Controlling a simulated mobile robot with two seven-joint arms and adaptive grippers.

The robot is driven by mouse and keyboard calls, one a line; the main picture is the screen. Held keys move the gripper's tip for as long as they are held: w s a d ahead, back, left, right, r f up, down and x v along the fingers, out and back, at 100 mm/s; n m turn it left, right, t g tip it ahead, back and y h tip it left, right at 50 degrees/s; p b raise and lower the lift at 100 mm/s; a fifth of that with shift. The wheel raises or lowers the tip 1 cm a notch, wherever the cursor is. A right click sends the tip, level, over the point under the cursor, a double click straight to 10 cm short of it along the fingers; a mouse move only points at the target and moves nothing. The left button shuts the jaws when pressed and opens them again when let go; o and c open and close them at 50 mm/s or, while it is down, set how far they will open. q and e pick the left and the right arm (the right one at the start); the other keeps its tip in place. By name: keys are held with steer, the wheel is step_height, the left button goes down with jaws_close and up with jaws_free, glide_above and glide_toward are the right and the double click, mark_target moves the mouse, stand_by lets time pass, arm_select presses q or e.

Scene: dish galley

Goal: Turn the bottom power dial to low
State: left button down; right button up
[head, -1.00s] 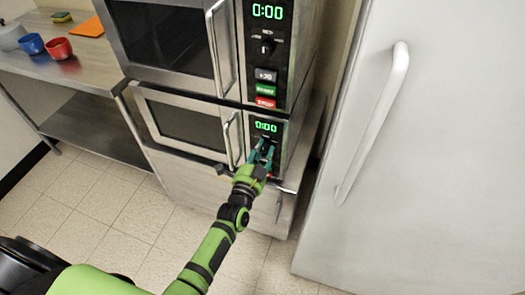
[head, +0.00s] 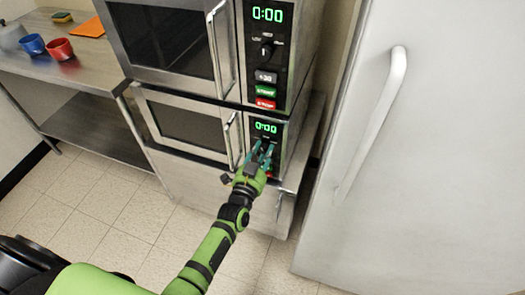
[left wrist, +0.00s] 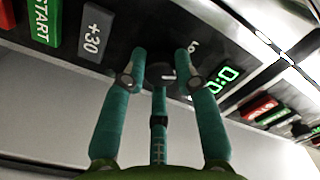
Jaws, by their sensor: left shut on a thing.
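Two microwaves are stacked in the head view. The bottom microwave (head: 190,128) has a green 0:00 display (head: 265,128) on its panel. My left gripper (head: 263,150) is at that panel, just below the display, and its fingers hide most of the controls there. In the left wrist view the black bottom power dial (left wrist: 169,72) sits between the teal fingertips, which are shut on it from both sides. A light mark shows on the dial's face. The dial's scale is mostly hidden, so I cannot read its setting. My right gripper is in neither view.
The top microwave (head: 160,42) has its own dial (head: 267,50) and buttons. A large pale door with a long handle (head: 372,122) stands at right. A steel table (head: 58,84) with bowls is at left. Tiled floor is clear in front.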

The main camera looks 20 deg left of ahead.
arm_select(q)
steer(key=n, duration=0.3)
steer(key=shift+n, duration=1.8)
steer(key=c, duration=1)
jaws_free()
steer(key=shift+o, duration=0.2)
steer(key=s, duration=1.2)
steer(key=shift+a, duration=0.2)
